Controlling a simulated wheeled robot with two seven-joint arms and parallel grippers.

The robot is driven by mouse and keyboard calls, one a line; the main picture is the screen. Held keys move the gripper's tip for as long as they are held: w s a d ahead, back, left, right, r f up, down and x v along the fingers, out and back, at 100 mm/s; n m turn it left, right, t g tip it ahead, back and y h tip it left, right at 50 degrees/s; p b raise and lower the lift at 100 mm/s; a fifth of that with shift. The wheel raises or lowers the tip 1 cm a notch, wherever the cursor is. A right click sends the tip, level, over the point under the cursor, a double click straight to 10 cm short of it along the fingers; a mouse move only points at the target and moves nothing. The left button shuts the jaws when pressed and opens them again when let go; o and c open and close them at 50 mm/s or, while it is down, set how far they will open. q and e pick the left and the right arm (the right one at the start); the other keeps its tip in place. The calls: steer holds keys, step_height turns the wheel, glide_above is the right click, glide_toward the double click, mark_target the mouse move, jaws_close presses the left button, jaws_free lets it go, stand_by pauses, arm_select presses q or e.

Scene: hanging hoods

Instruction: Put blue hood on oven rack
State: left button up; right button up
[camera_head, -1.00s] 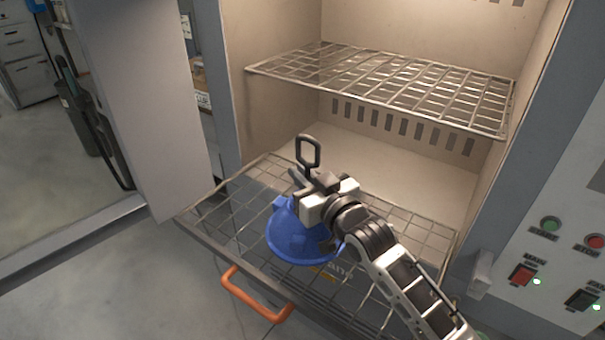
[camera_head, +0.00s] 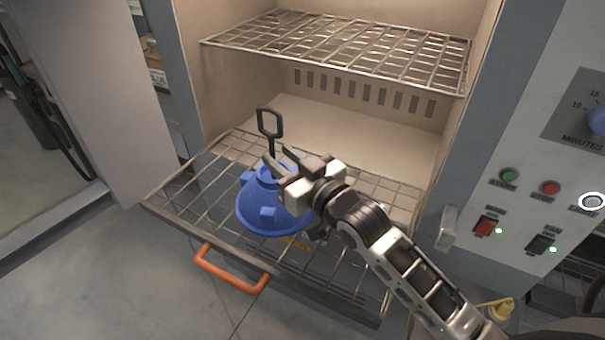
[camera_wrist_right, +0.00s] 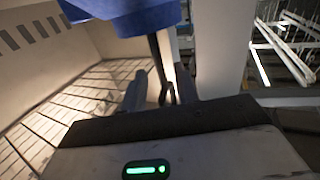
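The blue hood (camera_head: 262,207) sits upright on the pulled-out lower oven rack (camera_head: 190,190). Its black stem ends in a loop hook (camera_head: 269,123) that stands up above it. My right gripper (camera_head: 277,161) is beside the stem at hook height, with its fingers apart. In the right wrist view the blue hood (camera_wrist_right: 135,18) is at the top, and the dark stem (camera_wrist_right: 161,65) shows between the spread fingers of the gripper (camera_wrist_right: 160,92). The gripper and arm hide the hood's right side. My left gripper is not in view.
A fixed upper rack (camera_head: 340,50) spans the oven above the lower one. An orange handle (camera_head: 230,272) is on the lower rack's front. The open oven door (camera_head: 95,90) is at left; a control panel (camera_head: 530,200) with buttons is at right.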

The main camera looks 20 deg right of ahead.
steer(key=v, duration=0.6)
steer(key=shift+s, duration=0.35)
